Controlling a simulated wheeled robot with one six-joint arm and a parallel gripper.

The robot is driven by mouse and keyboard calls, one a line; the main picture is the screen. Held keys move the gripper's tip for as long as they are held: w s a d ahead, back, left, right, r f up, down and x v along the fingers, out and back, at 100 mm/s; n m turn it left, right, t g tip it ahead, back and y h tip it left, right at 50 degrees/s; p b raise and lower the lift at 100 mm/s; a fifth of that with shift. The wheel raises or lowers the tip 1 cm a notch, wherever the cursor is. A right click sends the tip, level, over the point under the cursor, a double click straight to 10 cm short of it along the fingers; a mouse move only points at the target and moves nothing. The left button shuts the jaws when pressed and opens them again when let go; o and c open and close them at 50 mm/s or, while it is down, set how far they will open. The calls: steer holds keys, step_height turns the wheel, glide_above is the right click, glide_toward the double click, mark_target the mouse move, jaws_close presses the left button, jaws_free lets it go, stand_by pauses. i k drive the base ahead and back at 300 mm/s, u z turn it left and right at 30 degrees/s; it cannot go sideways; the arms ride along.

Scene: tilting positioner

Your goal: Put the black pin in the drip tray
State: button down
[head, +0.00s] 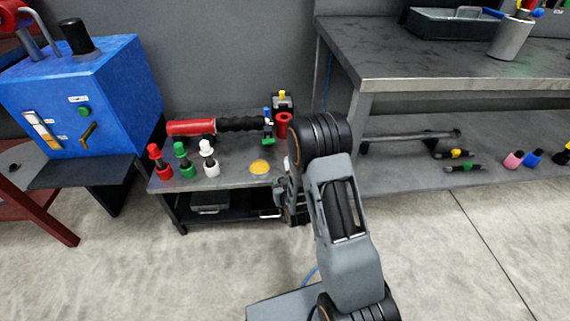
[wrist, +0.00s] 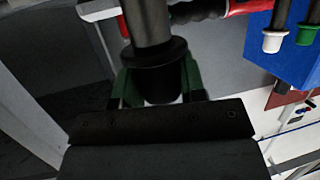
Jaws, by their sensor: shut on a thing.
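The black pin (wrist: 160,55) shows in the wrist view, with a dark shaft, a wide collar and a rounded black end. My gripper (wrist: 157,88) is shut on it, with one dark green finger on each side of the pin. In the head view my gripper (head: 290,205) is at the right end of the low bench, largely hidden behind my own arm, and I cannot make out the pin there. I cannot tell for certain which thing is the drip tray. A dark flat tray-like plate (head: 80,172) juts out below the blue machine.
Red, green and white pins (head: 182,160) stand on the low bench (head: 225,178), near a yellow disc (head: 260,167) and a red cylinder tool (head: 190,128). A blue machine (head: 90,95) stands at left. A taller workbench (head: 420,60) stands at right. The front floor is clear.

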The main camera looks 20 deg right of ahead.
mark_target(270, 205)
steer(key=z, duration=0.7)
steer(key=k, duration=0.6)
steer(key=u, duration=1.15)
steer(key=i, duration=1.05)
